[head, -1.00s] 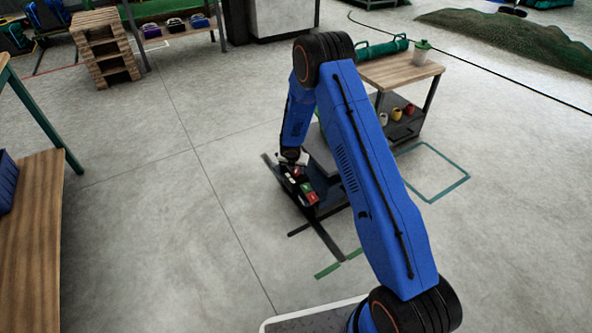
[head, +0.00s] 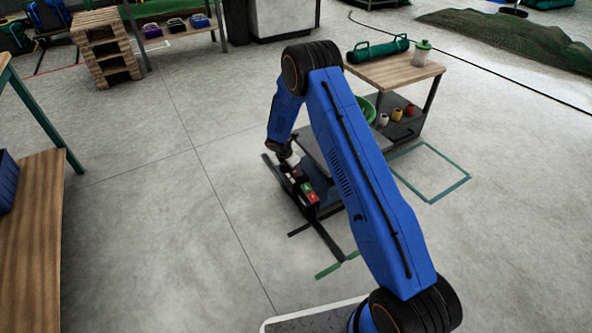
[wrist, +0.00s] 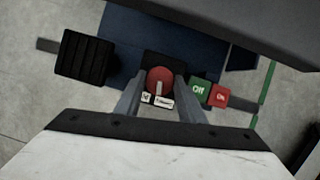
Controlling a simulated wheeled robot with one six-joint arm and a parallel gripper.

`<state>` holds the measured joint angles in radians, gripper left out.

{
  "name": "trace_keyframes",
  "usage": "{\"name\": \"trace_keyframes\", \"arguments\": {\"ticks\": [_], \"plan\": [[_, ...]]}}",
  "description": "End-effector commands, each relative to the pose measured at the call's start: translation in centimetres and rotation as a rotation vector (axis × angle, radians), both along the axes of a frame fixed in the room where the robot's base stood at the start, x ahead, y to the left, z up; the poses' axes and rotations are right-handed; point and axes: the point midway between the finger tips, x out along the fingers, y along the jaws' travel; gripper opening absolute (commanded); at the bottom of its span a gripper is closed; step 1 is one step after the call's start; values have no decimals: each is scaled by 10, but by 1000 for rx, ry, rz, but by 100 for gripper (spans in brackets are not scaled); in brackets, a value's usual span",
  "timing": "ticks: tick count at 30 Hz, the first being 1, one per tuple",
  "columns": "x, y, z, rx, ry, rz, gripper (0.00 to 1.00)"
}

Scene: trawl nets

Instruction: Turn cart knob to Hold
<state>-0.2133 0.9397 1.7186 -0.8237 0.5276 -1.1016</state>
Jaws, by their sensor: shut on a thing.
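The round red knob (wrist: 160,79) sits on the cart's dark control bar, with a pale pointer line toward the bottom of the wrist view. Two small white labels (wrist: 158,99) lie just below it; their text is too small to read. My gripper (wrist: 158,88) is shut on the knob, one finger on each side. In the head view my gripper (head: 290,166) is at the bar's far end, and the knob is mostly hidden there. The blue-and-grey cart (head: 316,150) is partly hidden behind my arm.
A green "Off" button (wrist: 199,89) and a red "On" button (wrist: 220,97) sit right of the knob in the wrist view. A black ribbed block (wrist: 84,57) is on the left. A wooden-topped trolley (head: 396,70) stands behind the cart. Floor left of the cart is clear.

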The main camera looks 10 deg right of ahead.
Motion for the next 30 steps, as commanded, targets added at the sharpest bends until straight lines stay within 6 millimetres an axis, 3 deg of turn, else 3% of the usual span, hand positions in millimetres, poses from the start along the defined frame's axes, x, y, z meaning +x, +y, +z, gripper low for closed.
{"name": "trace_keyframes", "arguments": {"ticks": [18, 30], "plan": [[5, 1, -1, -1, 1, -583, 13], [6, 0, 0, -1, 1, -861, 13]]}}
